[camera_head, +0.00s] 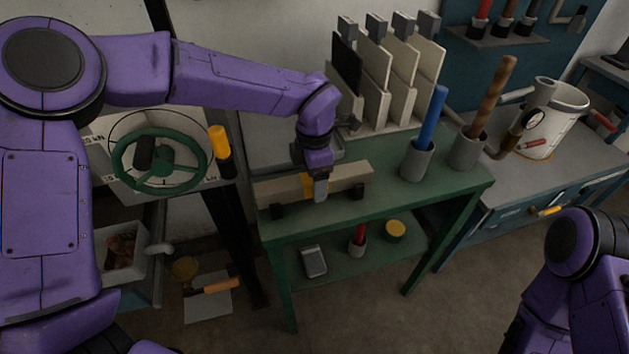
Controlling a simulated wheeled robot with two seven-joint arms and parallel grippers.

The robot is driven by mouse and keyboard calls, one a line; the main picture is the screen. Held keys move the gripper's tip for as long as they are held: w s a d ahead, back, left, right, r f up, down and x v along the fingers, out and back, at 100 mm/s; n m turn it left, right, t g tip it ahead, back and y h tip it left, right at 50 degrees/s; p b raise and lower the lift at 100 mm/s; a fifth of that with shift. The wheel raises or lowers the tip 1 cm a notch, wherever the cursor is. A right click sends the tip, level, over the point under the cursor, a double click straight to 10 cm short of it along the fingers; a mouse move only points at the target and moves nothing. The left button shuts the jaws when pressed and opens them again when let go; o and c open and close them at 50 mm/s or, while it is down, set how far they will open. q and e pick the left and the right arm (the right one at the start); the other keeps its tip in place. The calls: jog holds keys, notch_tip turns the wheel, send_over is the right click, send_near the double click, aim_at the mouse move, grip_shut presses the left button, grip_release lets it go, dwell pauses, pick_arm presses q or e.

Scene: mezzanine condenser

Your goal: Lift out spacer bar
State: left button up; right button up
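A long beige bar (345,178) with a yellow band (308,187) at its middle, which looks like the spacer bar, lies along the front of the green table. It rests on or just over two black blocks (278,211). My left gripper (319,188) points down at the bar's middle, one grey finger in front of its near face beside the yellow band. The other finger is hidden behind the bar, so I cannot tell whether they grip it. My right arm shows at the lower right, with its gripper out of view.
Upright plates (400,75) stand in a rack behind the bar. A blue-handled tool (433,115) and a wooden-handled tool (497,90) stand in grey cups to its right. A green handwheel (160,163) is at the left. A white pot (557,118) stands on the right bench.

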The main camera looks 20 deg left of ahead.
pick_arm(q)
jog(key=shift+f, duration=0.1)
grip_shut()
